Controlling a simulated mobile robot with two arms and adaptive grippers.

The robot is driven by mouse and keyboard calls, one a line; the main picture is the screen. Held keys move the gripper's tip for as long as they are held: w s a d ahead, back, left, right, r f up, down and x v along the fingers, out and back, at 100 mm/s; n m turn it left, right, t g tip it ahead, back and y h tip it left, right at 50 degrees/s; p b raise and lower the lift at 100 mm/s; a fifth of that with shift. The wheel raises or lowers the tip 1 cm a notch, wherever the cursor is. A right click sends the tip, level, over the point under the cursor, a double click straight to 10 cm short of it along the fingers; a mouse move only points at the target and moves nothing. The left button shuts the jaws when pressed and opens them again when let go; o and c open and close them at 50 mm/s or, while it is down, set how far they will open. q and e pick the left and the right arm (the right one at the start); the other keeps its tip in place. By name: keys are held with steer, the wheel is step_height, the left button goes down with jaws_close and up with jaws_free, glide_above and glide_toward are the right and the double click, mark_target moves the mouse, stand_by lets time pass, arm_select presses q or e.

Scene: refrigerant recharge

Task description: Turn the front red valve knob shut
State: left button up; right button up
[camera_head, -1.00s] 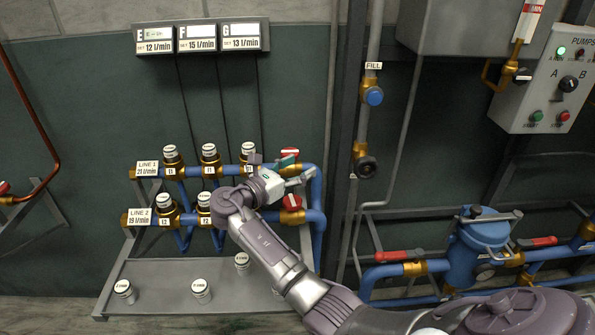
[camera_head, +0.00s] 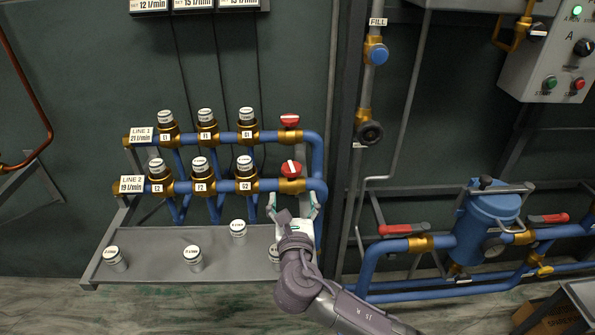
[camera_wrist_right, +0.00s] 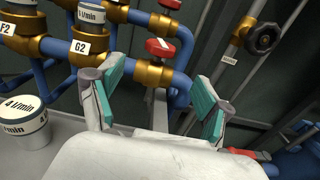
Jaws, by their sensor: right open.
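The front red valve knob (camera_head: 291,169) has a white bar on top and sits on a brass fitting at the right end of the LINE 2 pipe. It also shows in the right wrist view (camera_wrist_right: 160,47), beyond the fingertips. My right gripper (camera_head: 293,204) is open and empty, just in front of and below this knob, apart from it. Its two teal-padded fingers (camera_wrist_right: 160,90) are spread wide in the wrist view. A second red knob (camera_head: 290,120) sits behind, on LINE 1. My left gripper is not in view.
Brass fittings with white-capped cartridges, such as G2 (camera_head: 245,172), stand just left of the knobs. A blue pipe (camera_head: 318,160) bends down at their right. A grey shelf (camera_head: 150,246) holds loose cartridges below. A grey post (camera_head: 345,200) stands to the right.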

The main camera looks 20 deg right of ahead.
mark_target(292, 175)
steer(key=x, duration=1.1)
steer(key=shift+w+d, duration=0.1)
